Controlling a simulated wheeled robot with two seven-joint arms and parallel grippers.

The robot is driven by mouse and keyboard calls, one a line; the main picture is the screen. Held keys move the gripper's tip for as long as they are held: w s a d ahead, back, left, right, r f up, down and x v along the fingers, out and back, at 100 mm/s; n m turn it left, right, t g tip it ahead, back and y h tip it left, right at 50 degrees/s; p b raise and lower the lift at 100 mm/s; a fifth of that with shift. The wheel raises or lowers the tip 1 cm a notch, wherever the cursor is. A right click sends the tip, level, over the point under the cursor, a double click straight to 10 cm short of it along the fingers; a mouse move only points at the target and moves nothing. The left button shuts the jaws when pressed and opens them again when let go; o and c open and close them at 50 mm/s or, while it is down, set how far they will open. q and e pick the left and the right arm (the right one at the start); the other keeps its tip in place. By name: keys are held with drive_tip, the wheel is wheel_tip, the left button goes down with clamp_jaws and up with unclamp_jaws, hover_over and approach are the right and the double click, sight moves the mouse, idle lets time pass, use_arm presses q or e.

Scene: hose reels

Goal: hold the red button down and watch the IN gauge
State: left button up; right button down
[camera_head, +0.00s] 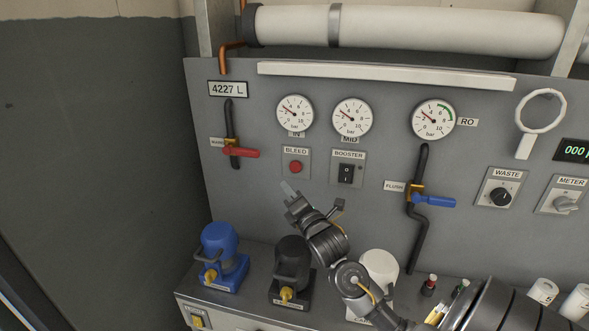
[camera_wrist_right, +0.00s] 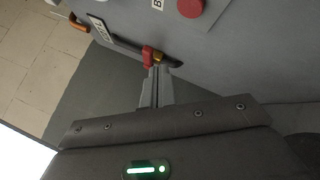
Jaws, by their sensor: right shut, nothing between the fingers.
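The red button (camera_head: 295,167) sits on a small plate under the BLEED label. It also shows at the top edge of the right wrist view (camera_wrist_right: 190,8). The IN gauge (camera_head: 295,115) is a round white dial above it; its needle points to the upper left, and the exact reading is too small to tell. My right gripper (camera_head: 286,187) is shut and empty, its tips a little below the button and apart from it. The closed fingers also show in the right wrist view (camera_wrist_right: 157,76). My left gripper is not in view.
The MID gauge (camera_head: 352,117) and BOOSTER switch (camera_head: 346,173) are right of the button. A red-handled valve (camera_head: 240,153) is to its left. Blue (camera_head: 221,252) and black (camera_head: 291,262) pumps stand on the ledge below. The panel around the button is clear.

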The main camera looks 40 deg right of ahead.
sight(292, 166)
drive_tip(key=w+d, duration=0.1)
drive_tip(key=d, duration=0.1)
drive_tip(key=w+d+b, duration=0.1)
drive_tip(key=w+d, duration=0.2)
drive_tip(key=d, duration=0.1)
drive_tip(key=shift+w+d, duration=0.15)
drive_tip(key=shift+w, duration=0.05)
idle(2.0)
drive_tip(key=shift+w+d, duration=0.25)
drive_tip(key=shift+d, duration=0.1)
drive_tip(key=shift+w+d+b, duration=0.3)
drive_tip(key=shift+d, duration=0.15)
idle(0.8)
idle(2.8)
drive_tip(key=shift+s+a, duration=0.55)
drive_tip(key=shift+a, duration=0.25)
